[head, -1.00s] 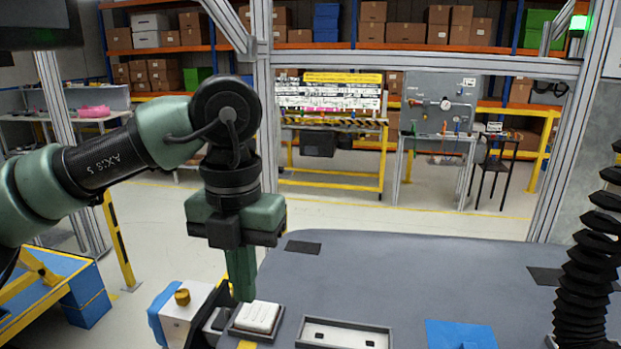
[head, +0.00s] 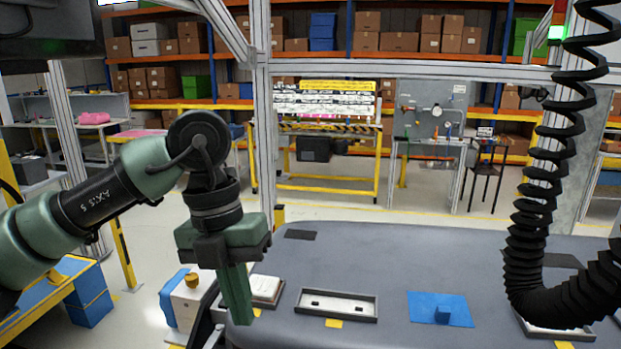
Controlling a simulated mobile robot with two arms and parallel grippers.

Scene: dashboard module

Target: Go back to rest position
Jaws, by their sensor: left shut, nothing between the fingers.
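My left gripper (head: 240,318) hangs from the green and black arm at the left, fingers pointing down and pressed together with nothing between them. It shows in front of the left end of the grey table (head: 400,262). A white module in a dark tray (head: 266,290) lies just right of its fingers and is partly hidden by them. My right gripper is not in the head view.
A grey tray with a white inside (head: 337,305) and a blue mat (head: 440,309) with a small blue block lie on the table. A white box with a brass knob (head: 190,298) stands left of the fingers. A black coiled hose (head: 530,220) hangs at the right.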

